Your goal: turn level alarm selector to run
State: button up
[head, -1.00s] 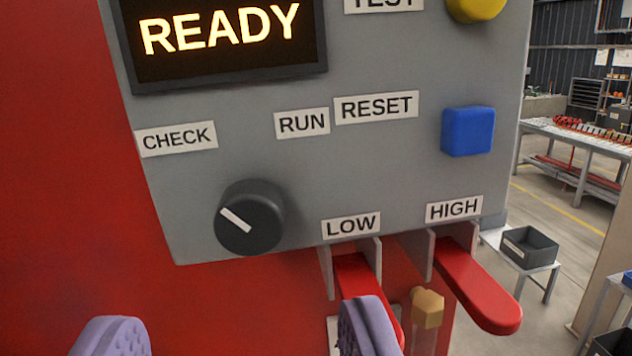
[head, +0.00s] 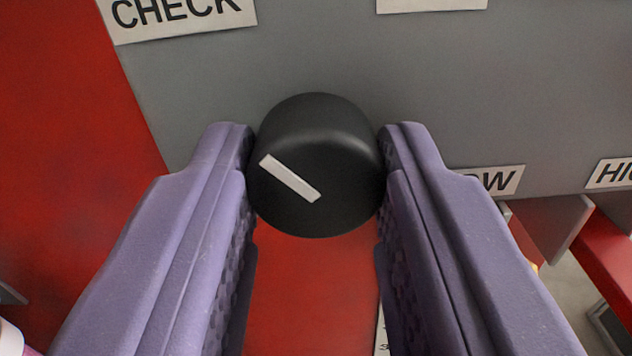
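The level alarm selector (head: 335,140) is a round black knob with a white pointer bar on the grey panel. The bar slants to the upper left, towards the CHECK label (head: 180,14). My gripper (head: 317,150) has two purple fingers, one on the left and one on the right side of the knob. Both fingertips meet the knob's sides, so it appears shut on it. A white label (head: 430,4) sits above right of the knob, but its text is cut off.
The LOW label (head: 500,181), partly hidden by my right finger, and the cut-off HIGH label (head: 612,173) are at the right. A red lever (head: 612,245) sticks out below them. Red surface (head: 310,300) lies below the panel.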

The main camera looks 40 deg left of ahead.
jog(key=shift+c, duration=0.7)
jog(key=shift+m, duration=0.3)
jog(key=m+b, duration=0.1)
jog(key=m, duration=1.1)
jog(key=shift+m+p, duration=0.5)
jog(key=shift+m, duration=1.2)
jog(key=shift+a, duration=0.1)
